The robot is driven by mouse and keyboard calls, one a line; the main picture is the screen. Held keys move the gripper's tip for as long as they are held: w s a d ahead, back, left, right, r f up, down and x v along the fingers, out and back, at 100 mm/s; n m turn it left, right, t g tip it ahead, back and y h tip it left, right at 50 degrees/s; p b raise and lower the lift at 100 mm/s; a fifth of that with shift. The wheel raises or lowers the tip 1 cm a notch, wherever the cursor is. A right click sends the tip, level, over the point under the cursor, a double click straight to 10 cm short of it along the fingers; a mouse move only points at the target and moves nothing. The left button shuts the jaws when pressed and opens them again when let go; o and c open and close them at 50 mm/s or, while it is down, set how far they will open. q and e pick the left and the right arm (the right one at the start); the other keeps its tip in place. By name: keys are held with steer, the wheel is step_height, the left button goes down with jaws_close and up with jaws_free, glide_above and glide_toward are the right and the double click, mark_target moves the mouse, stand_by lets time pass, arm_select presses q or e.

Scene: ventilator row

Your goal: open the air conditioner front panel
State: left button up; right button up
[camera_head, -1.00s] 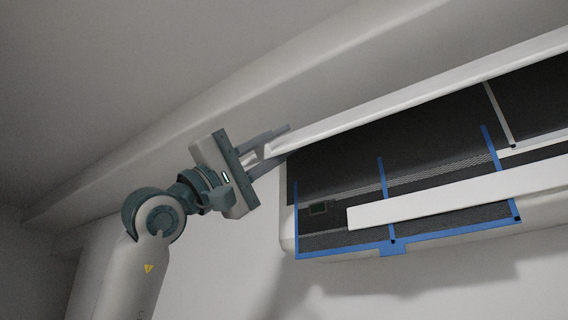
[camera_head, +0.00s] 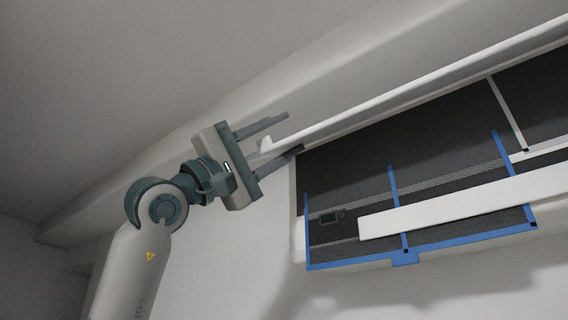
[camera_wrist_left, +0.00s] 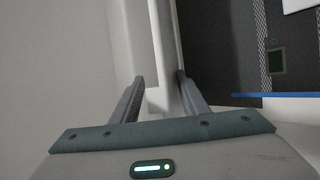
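The air conditioner front panel (camera_head: 400,97) is swung up and seen nearly edge-on as a long white strip above the unit. The air conditioner (camera_head: 350,180) shows its dark filter area and blue frame below it. My left gripper (camera_head: 295,132) is open at the panel's left end, one finger above the panel and one below. In the left wrist view the panel's edge (camera_wrist_left: 158,60) runs between the two spread fingers (camera_wrist_left: 160,85); I cannot tell whether either touches it. My right gripper is not in view.
A white louver strip (camera_head: 450,205) crosses the lower front of the unit. A rounded pale ledge (camera_head: 200,125) runs along the wall above and behind the panel. Plain wall (camera_head: 240,260) lies below and left of the unit.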

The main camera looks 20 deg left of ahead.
arm_select(q)
steer(key=shift+s+f, duration=0.1)
steer(key=shift+s, duration=0.05)
steer(key=shift+s+a+f+b, duration=0.2)
steer(key=shift+f+b, duration=0.2)
steer(key=b+v, duration=0.8)
steer(key=v, duration=0.8)
steer(key=shift+a, duration=0.2)
steer(key=shift+f, duration=0.1)
